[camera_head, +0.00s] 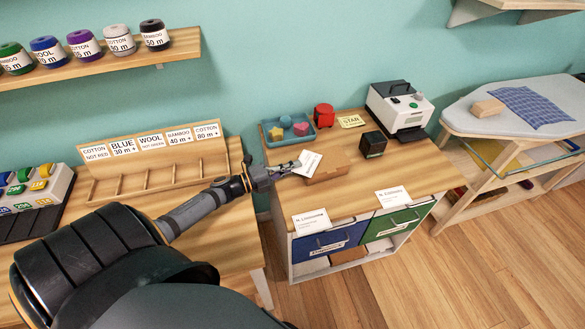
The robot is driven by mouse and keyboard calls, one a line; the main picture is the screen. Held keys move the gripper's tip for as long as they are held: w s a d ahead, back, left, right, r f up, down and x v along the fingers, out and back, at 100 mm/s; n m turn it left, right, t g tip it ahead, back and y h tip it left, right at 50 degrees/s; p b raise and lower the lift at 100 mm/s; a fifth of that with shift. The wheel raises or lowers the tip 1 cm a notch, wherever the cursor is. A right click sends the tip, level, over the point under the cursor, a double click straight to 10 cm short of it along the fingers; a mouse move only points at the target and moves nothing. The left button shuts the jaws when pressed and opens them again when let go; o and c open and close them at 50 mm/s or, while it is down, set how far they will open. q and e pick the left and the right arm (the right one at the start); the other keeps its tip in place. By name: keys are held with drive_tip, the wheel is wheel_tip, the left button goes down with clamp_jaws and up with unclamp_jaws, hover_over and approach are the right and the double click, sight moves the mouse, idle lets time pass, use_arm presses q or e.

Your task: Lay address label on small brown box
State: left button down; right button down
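My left gripper (293,167) reaches in from the left over the small cabinet. Its fingers are closed at the edge of a white address label (310,160), which is tilted. The small brown box (327,174) sits on the cabinet top, just right of and below the fingertips. The label is right by the box's back left part; I cannot tell whether they touch. My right gripper is not in view.
On the cabinet top (400,165) stand a blue tray (303,135) with small shapes, a red object (324,115), a STAR card (351,121), a dark box (373,144) and a white printer (399,108). Two white cards (311,221) (392,197) lie along the front edge.

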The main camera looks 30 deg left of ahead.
use_arm(q)
drive_tip(key=c, duration=1.5)
unclamp_jaws()
drive_tip(key=shift+f, duration=0.15)
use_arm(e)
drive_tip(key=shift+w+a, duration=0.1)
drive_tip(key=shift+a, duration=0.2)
